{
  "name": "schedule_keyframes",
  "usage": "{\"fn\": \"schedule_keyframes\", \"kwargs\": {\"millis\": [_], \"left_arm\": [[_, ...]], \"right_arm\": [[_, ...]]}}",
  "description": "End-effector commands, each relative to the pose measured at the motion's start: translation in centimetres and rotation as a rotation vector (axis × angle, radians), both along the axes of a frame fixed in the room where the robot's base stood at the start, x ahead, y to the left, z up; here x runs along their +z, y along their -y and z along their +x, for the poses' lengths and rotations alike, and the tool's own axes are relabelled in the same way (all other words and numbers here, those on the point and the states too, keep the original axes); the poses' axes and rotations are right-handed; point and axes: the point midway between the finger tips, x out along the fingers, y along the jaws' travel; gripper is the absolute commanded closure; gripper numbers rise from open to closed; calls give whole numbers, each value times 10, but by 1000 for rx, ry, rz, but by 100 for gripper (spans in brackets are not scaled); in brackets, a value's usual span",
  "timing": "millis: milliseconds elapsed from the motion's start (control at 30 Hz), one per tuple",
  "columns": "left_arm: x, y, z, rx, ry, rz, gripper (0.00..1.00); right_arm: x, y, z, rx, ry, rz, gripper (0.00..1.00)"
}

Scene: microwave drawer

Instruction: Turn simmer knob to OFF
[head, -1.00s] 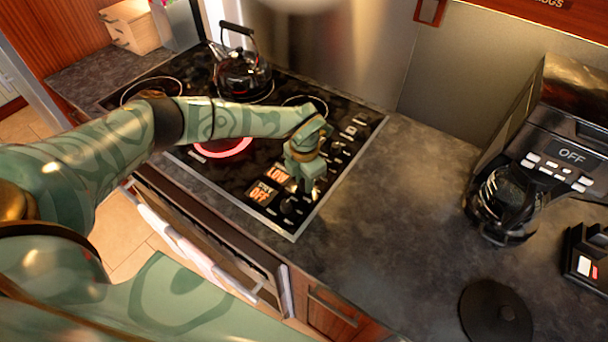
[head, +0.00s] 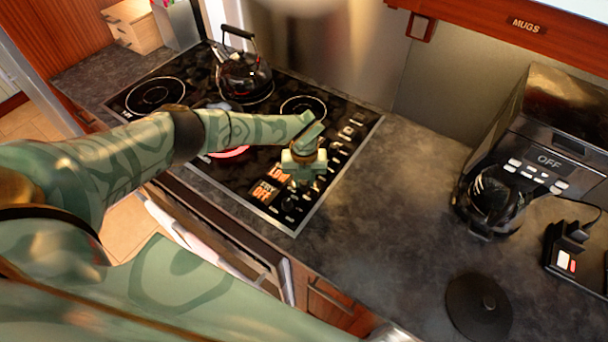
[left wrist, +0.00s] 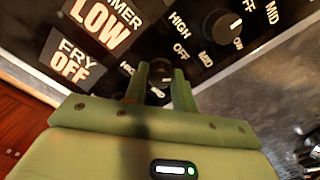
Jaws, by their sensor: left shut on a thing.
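The black cooktop (head: 222,185) has a column of knobs along its right side. My left gripper (head: 303,180) points down at the knobs near its front right. In the left wrist view its fingers (left wrist: 160,74) are shut on a small dark knob (left wrist: 158,86), mostly hidden between them. I cannot tell for certain which knob this is. The simmer display (left wrist: 100,22) reads LOW, and the fry display (left wrist: 72,62) reads OFF. Another knob (left wrist: 221,27) with HIGH, MID and OFF labels is beside the fingers. My right gripper is out of view.
A dark kettle (head: 243,75) stands on a back burner. A red-glowing burner (head: 230,153) is partly under my left arm. A coffee maker (head: 540,150) and a round black lid (head: 478,308) are on the counter (head: 390,215), which is clear between them and the cooktop.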

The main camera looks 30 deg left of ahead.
Motion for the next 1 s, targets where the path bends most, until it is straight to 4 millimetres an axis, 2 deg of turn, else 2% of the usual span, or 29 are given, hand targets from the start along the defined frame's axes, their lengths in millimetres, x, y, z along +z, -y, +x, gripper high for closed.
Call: {"fn": "schedule_keyframes", "kwargs": {"millis": [33, 600, 1000], "left_arm": [[5, -1, 2, 45, 5, 1, 96], [4, -1, 2, 536, 5, 0, 96], [3, -1, 3, 694, 6, -1, 96]], "right_arm": [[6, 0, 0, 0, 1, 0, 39], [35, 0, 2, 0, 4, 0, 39], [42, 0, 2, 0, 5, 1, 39]]}}
